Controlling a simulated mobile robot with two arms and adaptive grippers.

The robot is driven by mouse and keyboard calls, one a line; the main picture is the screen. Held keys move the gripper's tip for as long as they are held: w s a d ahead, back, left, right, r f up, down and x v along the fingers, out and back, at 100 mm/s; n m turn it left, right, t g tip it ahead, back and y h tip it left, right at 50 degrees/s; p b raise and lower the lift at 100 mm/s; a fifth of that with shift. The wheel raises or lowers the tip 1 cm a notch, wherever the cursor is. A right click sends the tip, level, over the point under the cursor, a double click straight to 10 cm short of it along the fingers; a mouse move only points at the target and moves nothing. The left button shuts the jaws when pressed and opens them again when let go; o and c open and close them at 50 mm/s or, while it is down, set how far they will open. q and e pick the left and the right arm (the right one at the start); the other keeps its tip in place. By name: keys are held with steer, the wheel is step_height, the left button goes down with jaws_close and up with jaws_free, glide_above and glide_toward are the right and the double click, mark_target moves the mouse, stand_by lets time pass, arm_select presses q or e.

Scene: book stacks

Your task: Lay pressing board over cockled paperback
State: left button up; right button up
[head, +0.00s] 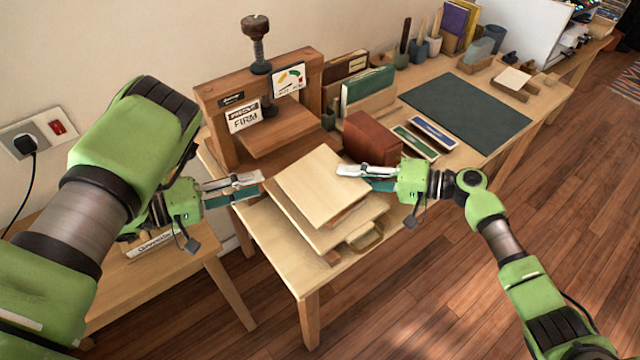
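A pale square wooden board (318,182) lies on top of a stack at the near end of the workbench. A thin brownish layer (350,213) shows under its front edge; I cannot tell whether this is the cockled paperback. A wider pale board (308,231) lies below. My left gripper (262,183) is just left of the top board, its fingers apart and empty. My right gripper (345,177) is at the top board's right edge, one finger overlapping that edge in the picture. Whether it grips the board is unclear.
A wooden screw press (268,138) marked FIRM stands behind the stack. A red-brown block (372,139) is close behind my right gripper. Upright books (368,88) and a dark green mat (466,112) lie farther back. A lower table (190,262) stands at left.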

steer(key=v, duration=0.7)
steer(key=shift+f, duration=0.3)
steer(key=shift+s+d+r, duration=0.2)
steer(key=shift+d+r, duration=0.15)
steer(key=shift+d, duration=0.05)
stand_by(0.5)
